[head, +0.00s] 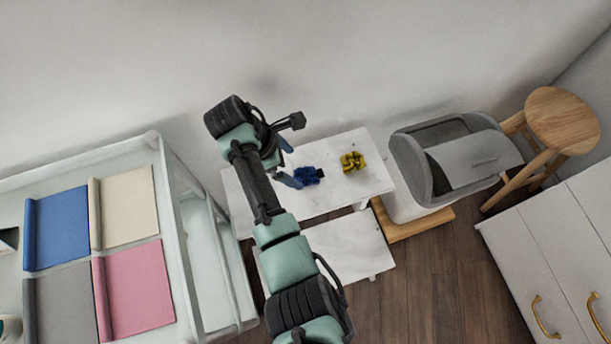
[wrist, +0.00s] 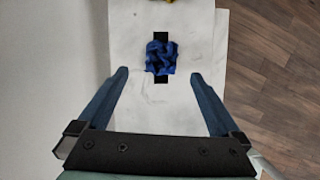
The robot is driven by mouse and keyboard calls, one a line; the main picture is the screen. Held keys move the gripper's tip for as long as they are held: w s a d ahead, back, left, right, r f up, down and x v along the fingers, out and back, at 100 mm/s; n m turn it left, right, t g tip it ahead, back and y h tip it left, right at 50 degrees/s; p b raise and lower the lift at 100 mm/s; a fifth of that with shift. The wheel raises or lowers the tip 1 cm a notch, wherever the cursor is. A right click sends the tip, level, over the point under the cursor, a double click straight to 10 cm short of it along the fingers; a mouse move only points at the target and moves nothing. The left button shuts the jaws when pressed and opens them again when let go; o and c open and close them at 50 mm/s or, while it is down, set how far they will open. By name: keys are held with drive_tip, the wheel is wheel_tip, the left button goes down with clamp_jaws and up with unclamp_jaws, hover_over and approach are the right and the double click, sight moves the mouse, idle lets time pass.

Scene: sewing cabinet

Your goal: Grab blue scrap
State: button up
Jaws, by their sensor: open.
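The blue scrap (head: 308,175) is a crumpled dark blue piece lying on the white marbled shelf top (head: 330,200). In the wrist view the blue scrap (wrist: 161,58) lies over a black strip (wrist: 161,36), centred ahead of the fingers. My gripper (head: 287,163) is open and empty, just left of the blue scrap in the head view. In the wrist view my gripper (wrist: 162,76) has its two blue fingers wide apart, one to each side of the scrap's line. I see no contact with the scrap.
A yellow scrap (head: 352,162) lies right of the blue one. A grey bin (head: 455,160) and a wooden stool (head: 562,120) stand further right. A rack (head: 180,215) with fabric rolls stands left. A wall rises behind the shelf. A lower white shelf (head: 345,250) sits in front.

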sight(299, 175)
drive_tip(key=b+x, duration=0.1)
drive_tip(key=x, duration=0.2)
drive_tip(key=b+x, duration=0.1)
drive_tip(key=x, duration=0.1)
drive_tip(key=shift+s+a+f+b, duration=0.1)
drive_tip(key=shift+a+f+b, duration=0.1)
drive_tip(key=shift+f+b, duration=0.2)
drive_tip(key=shift+c, duration=0.2)
drive_tip(key=c, duration=1.4)
